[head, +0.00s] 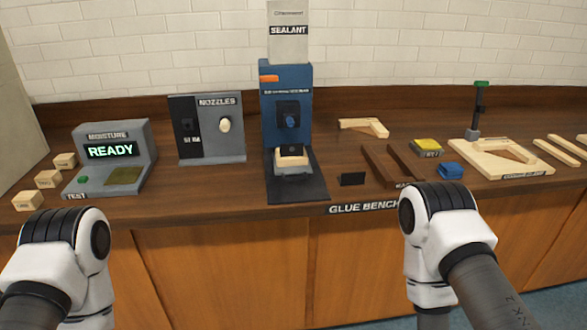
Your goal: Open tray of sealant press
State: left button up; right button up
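The sealant press (287,80) is a tall blue machine at the middle of the bench, with a dark base plate (297,188) reaching toward the front edge. A light wooden block (291,157) sits low in the press, on a grey tray (293,171). I cannot tell how far out the tray is. Neither gripper's fingers can be seen.
The moisture tester (112,152) reads READY, with several small wood blocks (48,179) at its left. The nozzle box (208,130) stands left of the press. Right of it are a small dark plate (352,179), brown rails (392,165), a blue block (450,171) and a wooden frame jig (505,160).

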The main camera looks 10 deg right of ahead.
aim_at(284, 166)
jog(key=i+z, duration=0.1)
jog(key=z, duration=0.25)
jog(key=i+z, duration=0.15)
jog(key=z, duration=0.15)
jog(key=i+z, duration=0.15)
jog(key=z, duration=0.2)
